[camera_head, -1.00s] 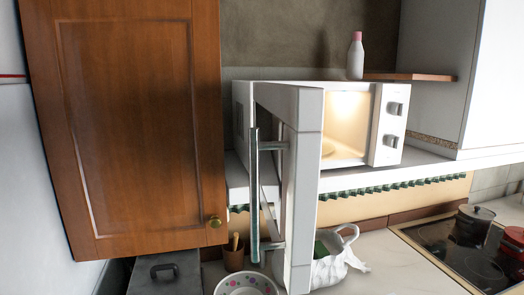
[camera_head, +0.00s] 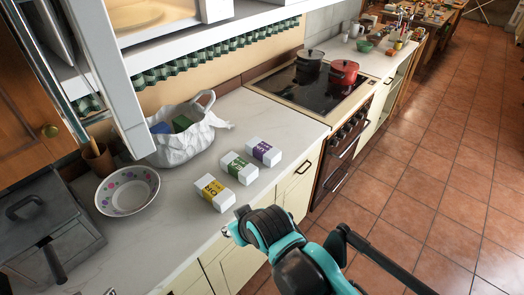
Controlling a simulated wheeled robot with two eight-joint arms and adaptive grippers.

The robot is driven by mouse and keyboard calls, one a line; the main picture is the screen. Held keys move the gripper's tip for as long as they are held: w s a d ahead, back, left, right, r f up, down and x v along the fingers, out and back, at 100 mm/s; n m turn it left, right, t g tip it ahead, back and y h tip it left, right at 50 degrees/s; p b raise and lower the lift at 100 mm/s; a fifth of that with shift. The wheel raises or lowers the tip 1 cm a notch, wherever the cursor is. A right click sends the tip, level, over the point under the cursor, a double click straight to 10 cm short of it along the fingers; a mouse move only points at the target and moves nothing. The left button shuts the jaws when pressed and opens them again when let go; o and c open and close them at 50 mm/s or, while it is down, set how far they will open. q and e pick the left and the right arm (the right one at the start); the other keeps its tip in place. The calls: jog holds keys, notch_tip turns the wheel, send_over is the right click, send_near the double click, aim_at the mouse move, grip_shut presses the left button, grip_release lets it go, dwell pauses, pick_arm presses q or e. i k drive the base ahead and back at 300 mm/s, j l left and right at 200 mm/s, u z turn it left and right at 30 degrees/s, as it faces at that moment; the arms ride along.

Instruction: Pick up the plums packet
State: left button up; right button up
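Three small white packets stand in a slanted row near the front edge of the counter. The one with a purple band (camera_head: 263,152) is farthest along the row and is probably the plums packet; its lettering is too small to read. A green-banded packet (camera_head: 239,168) is in the middle, and a yellow-banded one (camera_head: 214,192) is nearest. My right arm comes in from the bottom right, with its gripper end (camera_head: 232,228) by the counter's front edge, below the yellow-banded packet. Its fingers are mostly hidden, so their opening is unclear. My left gripper is not in view.
A white bag (camera_head: 183,142) and a flowered bowl (camera_head: 128,190) stand left of the packets. A hob with a red pot (camera_head: 343,72) and a grey pot (camera_head: 309,66) is beyond.

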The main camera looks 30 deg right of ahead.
aim_at(270, 155)
jog(key=l, duration=1.55)
jog(key=i+l, duration=0.1)
jog(key=l, duration=1.45)
